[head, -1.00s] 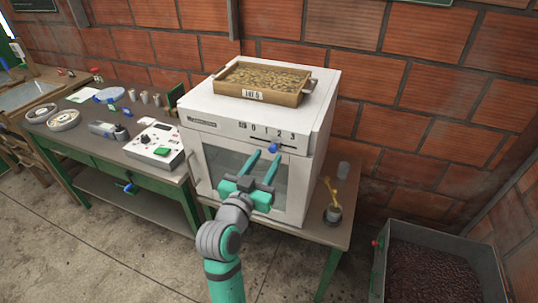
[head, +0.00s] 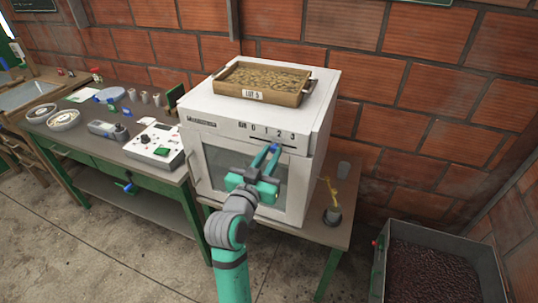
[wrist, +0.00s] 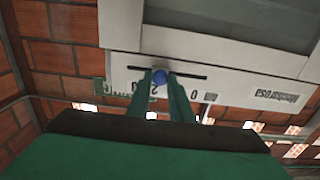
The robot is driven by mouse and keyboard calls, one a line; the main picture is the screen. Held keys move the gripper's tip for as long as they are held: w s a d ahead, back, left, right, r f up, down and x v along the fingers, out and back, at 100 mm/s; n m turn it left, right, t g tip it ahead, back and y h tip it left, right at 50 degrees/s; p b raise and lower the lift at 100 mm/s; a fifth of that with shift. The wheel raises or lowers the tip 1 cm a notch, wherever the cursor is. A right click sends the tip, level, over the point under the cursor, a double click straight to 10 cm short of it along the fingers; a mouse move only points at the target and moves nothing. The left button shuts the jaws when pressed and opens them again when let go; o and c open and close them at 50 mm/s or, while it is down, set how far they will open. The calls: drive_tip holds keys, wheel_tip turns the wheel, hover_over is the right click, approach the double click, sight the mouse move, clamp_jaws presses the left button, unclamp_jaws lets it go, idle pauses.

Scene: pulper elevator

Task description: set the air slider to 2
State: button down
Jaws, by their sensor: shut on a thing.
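The air slider is a blue knob (head: 274,147) in a dark horizontal slot on the white oven's front (head: 228,142). The numbers 0, 1, 2 and 3 are printed above the slot. In the head view the knob stands below the gap between 1 and 2; its exact setting is hard to tell. My gripper (head: 267,153) is shut on the knob, its teal fingers reaching up to the slot. In the wrist view the blue knob (wrist: 160,76) sits between the fingertips, with 0 and 2 readable beside them and the fingers hiding part of the scale.
A wooden tray of beans (head: 244,94) labelled LOT 5 sits on the oven top. A green bench (head: 80,142) with a control box (head: 153,146) stands at left. A grey bin of dark beans (head: 385,265) is at lower right.

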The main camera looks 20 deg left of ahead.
drive_tip(key=shift+d, duration=0.25)
drive_tip(key=c, duration=1.6)
unclamp_jaws()
drive_tip(key=shift+s, duration=0.15)
drive_tip(key=s, duration=1)
drive_tip(key=shift+s+a, duration=0.2)
drive_tip(key=shift+s, duration=0.1)
